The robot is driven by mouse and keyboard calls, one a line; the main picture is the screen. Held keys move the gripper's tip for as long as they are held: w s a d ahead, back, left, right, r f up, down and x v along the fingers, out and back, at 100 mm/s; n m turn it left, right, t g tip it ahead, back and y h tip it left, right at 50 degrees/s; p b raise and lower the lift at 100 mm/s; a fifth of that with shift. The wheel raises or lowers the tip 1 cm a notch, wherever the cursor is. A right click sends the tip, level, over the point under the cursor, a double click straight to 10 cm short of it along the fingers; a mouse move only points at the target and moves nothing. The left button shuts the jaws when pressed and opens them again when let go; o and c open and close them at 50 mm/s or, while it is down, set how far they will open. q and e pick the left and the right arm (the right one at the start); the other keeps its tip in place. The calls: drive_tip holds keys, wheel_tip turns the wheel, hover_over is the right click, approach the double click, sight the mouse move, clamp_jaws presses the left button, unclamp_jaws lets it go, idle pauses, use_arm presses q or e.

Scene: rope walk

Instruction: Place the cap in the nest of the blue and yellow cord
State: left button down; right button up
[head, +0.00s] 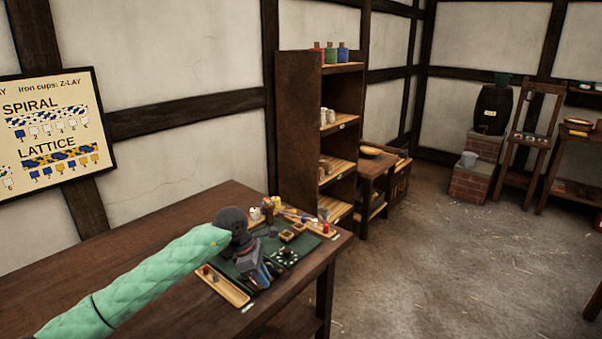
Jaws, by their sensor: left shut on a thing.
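My left gripper (262,275) is over the green mat (232,270) on the wooden table, pointing down. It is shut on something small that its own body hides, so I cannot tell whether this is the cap. A dark round piece with pale dots (285,256) lies just right of the gripper on the mat. I cannot make out the blue and yellow cord or its nest at this size; the gripper and forearm cover part of the mat. My right gripper is not in view.
A wooden tray (235,294) with small red and grey pieces lies at the front edge of the table (130,238). Another tray (324,232) with small items is at the back right. A tall shelf (298,130) stands behind. The floor to the right is open.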

use_arm(q)
drive_tip(key=shift+s+a+m+g, duration=0.15)
drive_tip(key=shift+m+g, duration=0.35)
drive_tip(key=shift+m, duration=0.7)
drive_tip(key=s+f+m+g+y, duration=0.4)
drive_tip(key=s+m, duration=0.7)
drive_tip(key=m, duration=0.3)
drive_tip(key=s+a+m, duration=0.2)
drive_tip(key=s+a, duration=0.1)
drive_tip(key=a, duration=0.4)
drive_tip(key=shift+s+f+y, duration=0.2)
drive_tip(key=shift+f+y, duration=0.1)
drive_tip(key=shift+f, duration=0.05)
